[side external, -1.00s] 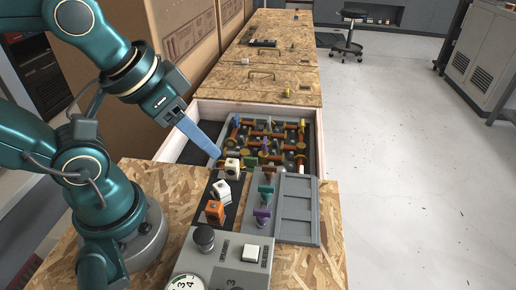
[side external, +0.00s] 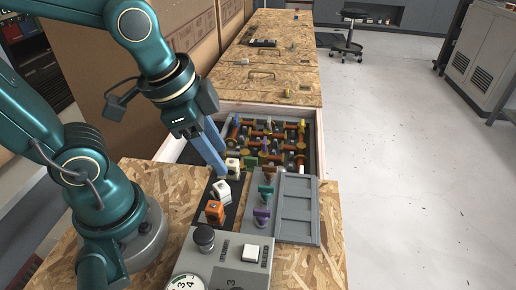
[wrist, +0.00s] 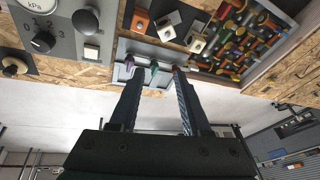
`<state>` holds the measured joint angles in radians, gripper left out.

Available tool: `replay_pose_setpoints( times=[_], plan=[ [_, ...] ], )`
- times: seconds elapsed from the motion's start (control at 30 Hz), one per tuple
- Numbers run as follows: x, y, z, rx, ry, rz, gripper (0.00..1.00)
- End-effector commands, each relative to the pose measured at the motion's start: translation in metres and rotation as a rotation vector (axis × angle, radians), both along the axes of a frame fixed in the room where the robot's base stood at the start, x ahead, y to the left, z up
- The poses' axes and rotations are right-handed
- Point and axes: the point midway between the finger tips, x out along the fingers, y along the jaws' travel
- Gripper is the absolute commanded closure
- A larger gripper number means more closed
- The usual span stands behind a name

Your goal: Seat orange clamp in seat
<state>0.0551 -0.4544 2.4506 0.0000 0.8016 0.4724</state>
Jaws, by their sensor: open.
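The orange clamp (side external: 214,211) is a small block standing on a dark strip (side external: 229,217), nearest the control box. In the wrist view the orange clamp (wrist: 140,21) is at the top, left of the fingers. My gripper (side external: 223,166) has long blue fingers, apart and empty, hanging above the far part of the strip near the white and cream blocks. In the wrist view the gripper (wrist: 157,76) is open with nothing between its fingertips. I cannot tell which place is the seat.
A white block (side external: 222,190) and a cream block (side external: 232,168) share the strip. Brown, teal (side external: 265,194) and purple (side external: 262,216) handled pieces stand beside it. Behind is a tray (side external: 314,130) of crowded parts. A control box (side external: 218,262) stands in front; a grey panel (side external: 298,207) lies right.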

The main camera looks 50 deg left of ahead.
Motion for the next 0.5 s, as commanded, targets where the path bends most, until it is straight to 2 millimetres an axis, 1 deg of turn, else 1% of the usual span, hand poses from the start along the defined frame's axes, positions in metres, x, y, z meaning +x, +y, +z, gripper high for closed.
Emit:
replay_pose_setpoints(
  times=[0.03,0.2,0.3,0.5],
  plan=[
    [0.000,-0.003,-0.011,0.019,0.057,-0.067,0.53],
    [-0.004,-0.011,-0.042,0.061,0.205,-0.239,0.53],
    [-0.009,-0.015,-0.056,0.068,0.273,-0.282,0.53],
    [-0.017,-0.017,-0.069,0.071,0.340,-0.301,0.53]
  ],
)
